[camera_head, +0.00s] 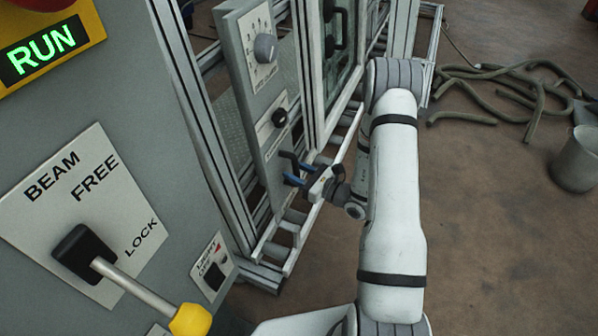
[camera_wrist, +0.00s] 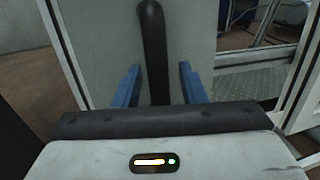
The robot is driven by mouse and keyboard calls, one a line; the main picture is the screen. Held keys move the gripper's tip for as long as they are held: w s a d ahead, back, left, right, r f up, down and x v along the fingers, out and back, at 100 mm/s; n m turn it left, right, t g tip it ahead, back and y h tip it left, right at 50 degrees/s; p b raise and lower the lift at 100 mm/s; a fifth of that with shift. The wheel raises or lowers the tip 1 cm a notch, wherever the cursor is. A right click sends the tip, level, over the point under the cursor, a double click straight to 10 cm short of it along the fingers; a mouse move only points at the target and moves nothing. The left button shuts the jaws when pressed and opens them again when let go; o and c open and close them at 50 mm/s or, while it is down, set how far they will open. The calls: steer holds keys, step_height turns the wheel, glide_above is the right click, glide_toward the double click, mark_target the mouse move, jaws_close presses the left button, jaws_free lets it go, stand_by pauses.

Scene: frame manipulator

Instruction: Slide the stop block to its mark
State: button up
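My gripper (camera_head: 297,173) is beside the lower part of a grey panel (camera_head: 262,110) in the head view. In the wrist view its two blue fingers stand apart, one on each side of a dark upright bar (camera_wrist: 153,45). Gaps show between the bar and both fingers, so the gripper (camera_wrist: 159,72) looks open. The bar's lower end is hidden behind my gripper body. I cannot tell whether this bar belongs to the stop block. No block or mark is clearly recognisable in either view.
The panel carries a dial (camera_head: 265,48) and a small black knob (camera_head: 279,118). A framed door with a black handle (camera_head: 329,45) is behind it. A BEAM FREE/LOCK lever (camera_head: 140,285) stands front left. Hoses (camera_head: 500,85) and a bucket (camera_head: 577,160) are on the right floor.

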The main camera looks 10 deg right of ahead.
steer(key=p+v, duration=0.1)
steer(key=v, duration=0.6)
steer(key=shift+s+d, duration=0.3)
steer(key=shift+s, duration=0.05)
steer(key=s+a+r+n+g+p, duration=0.4)
steer(key=r+n+g, duration=0.1)
steer(key=r, duration=0.4)
steer(key=s+a+r+n+g+p, duration=0.35)
steer(key=r+n+g, duration=0.2)
steer(key=r, duration=0.35)
steer(key=s+a+r+n+g+p, duration=0.35)
steer(key=s+r+n+p, duration=0.2)
steer(key=r, duration=0.35)
steer(key=s+d+r+n+t+h+p, duration=0.1)
steer(key=s+d+r+n+h+p, duration=0.1)
steer(key=r, duration=0.5)
steer(key=s+d+r+n+t+h+p, duration=0.1)
steer(key=s+d+r+n+h+p, duration=0.2)
steer(key=d+r+n+h+p, duration=0.1)
steer(key=s+d+r+n+t+h+p, duration=0.1)
steer(key=s+d+r+n+h+p, duration=0.1)
steer(key=r, duration=0.8)
steer(key=d+n+h+p, duration=0.1)
steer(key=n+h+p, duration=0.1)
steer(key=h+p, duration=0.1)
steer(key=shift+s+n+t+h, duration=0.25)
steer(key=shift+n+t+h, duration=0.15)
steer(key=shift+h, duration=0.5)
